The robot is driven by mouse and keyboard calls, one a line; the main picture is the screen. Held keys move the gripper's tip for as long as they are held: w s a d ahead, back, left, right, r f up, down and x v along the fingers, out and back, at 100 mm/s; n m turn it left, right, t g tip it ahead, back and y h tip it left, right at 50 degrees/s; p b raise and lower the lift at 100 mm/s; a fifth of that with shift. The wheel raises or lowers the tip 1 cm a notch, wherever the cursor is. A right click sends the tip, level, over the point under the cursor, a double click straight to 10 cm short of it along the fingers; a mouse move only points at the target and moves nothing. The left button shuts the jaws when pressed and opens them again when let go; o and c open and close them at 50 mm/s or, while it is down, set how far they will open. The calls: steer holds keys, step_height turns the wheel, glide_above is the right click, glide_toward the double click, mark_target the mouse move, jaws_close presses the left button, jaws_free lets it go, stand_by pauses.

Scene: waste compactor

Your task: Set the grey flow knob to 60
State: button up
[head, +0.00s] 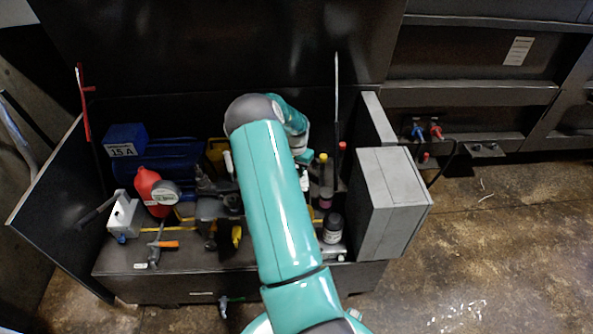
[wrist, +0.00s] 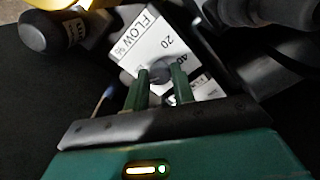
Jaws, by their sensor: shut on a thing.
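The grey flow knob (wrist: 160,74) shows in the wrist view between the fingertips of my gripper (wrist: 161,78). My gripper is shut on it. A white scale plate (wrist: 152,44) lies behind the knob. It reads "FLOW %", "20" and "40", seen tilted; the higher marks are hidden by the knob and the right finger. I cannot tell which value the knob points to. In the head view my teal arm covers the knob and my gripper.
A dark rounded handle (wrist: 48,32) is at the upper left of the wrist view. In the head view a red container (head: 150,188), a blue box (head: 125,138) and a grey cabinet (head: 390,200) stand around the crowded bench. Open floor (head: 490,250) lies at right.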

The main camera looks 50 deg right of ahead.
steer(key=n, duration=1.6)
steer(key=shift+n, duration=0.4)
steer(key=n, duration=0.5)
steer(key=shift+n, duration=0.3)
steer(key=o, duration=1)
